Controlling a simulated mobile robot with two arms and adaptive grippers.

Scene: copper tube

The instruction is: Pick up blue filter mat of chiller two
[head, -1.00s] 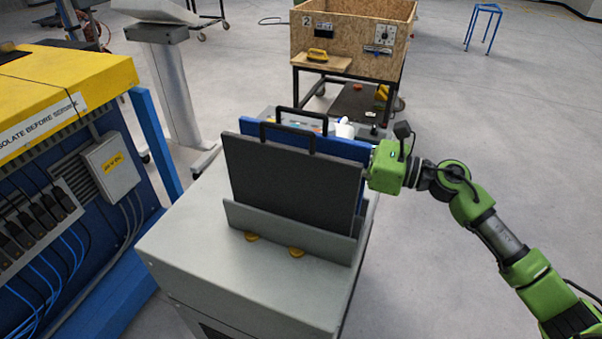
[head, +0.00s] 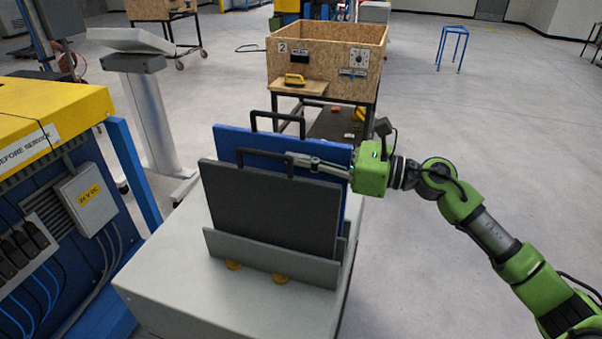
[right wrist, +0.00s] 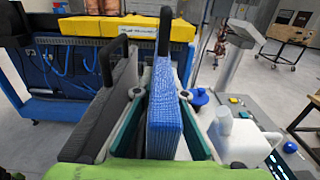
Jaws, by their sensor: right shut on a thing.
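The blue filter mat (head: 300,158) is a flat upright panel with a black handle, behind a dark grey panel (head: 270,212) in a slot on the grey cabinet (head: 180,275). My right gripper (head: 318,165) reaches in from the right and is shut on the mat's right edge; one finger shows across its near face. In the right wrist view the blue mat (right wrist: 164,115) stands between the two fingers, with the grey panel (right wrist: 105,100) left of it. The mat rises clearly above the grey panel; its lower part is hidden. My left gripper is not in view.
A grey plate (head: 265,258) with two yellow knobs fronts the slot. A blue and yellow unit (head: 75,200) and a grey pedestal (head: 150,110) stand at left. A wooden crate (head: 325,60) marked 2 stands behind. Floor at right is open.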

